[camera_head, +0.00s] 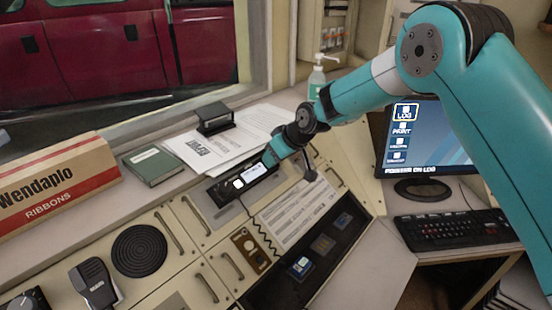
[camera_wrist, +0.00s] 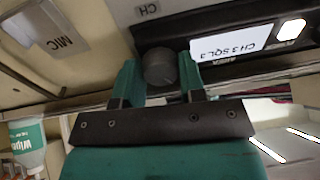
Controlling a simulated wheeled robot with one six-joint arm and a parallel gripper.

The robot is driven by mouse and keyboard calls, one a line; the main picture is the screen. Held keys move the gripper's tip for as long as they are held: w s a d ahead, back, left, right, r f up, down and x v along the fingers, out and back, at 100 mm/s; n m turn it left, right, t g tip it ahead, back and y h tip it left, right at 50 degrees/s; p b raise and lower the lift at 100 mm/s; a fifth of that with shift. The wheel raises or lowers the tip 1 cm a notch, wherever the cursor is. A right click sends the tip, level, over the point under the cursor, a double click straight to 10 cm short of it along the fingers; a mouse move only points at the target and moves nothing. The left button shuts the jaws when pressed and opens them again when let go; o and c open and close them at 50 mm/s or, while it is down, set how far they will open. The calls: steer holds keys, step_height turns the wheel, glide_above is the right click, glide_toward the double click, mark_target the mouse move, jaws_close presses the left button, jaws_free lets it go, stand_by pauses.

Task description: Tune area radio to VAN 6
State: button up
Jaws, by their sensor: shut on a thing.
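The area radio is a dark unit (camera_head: 222,192) set in the sloping console, with a small lit display (camera_head: 255,174). In the wrist view its display (camera_wrist: 240,42) appears to read "CH 3 SQL 3", with "AREA" printed beside it. A grey round knob (camera_wrist: 159,66) sits left of the display in that view, near a "CH" label (camera_wrist: 147,10). My gripper (camera_wrist: 160,78) is shut on this knob, one teal finger on each side. In the head view my gripper (camera_head: 268,158) reaches the radio's far right end and hides the knob.
A coiled cord (camera_head: 262,230) hangs below the radio. Papers (camera_head: 228,140), a black stand (camera_head: 214,118) and a green book (camera_head: 154,165) lie behind. A ribbons box (camera_head: 50,188) and MAIN microphone (camera_head: 95,282) are at left. A monitor (camera_head: 430,140) and keyboard (camera_head: 455,227) are at right.

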steer(key=shift+m, duration=0.3)
steer(key=o, duration=0.7)
steer(key=shift+c, duration=0.2)
steer(key=shift+r, duration=0.1)
steer(key=b+v, duration=0.3)
steer(key=v, duration=1.4)
steer(key=shift+s+r, duration=0.1)
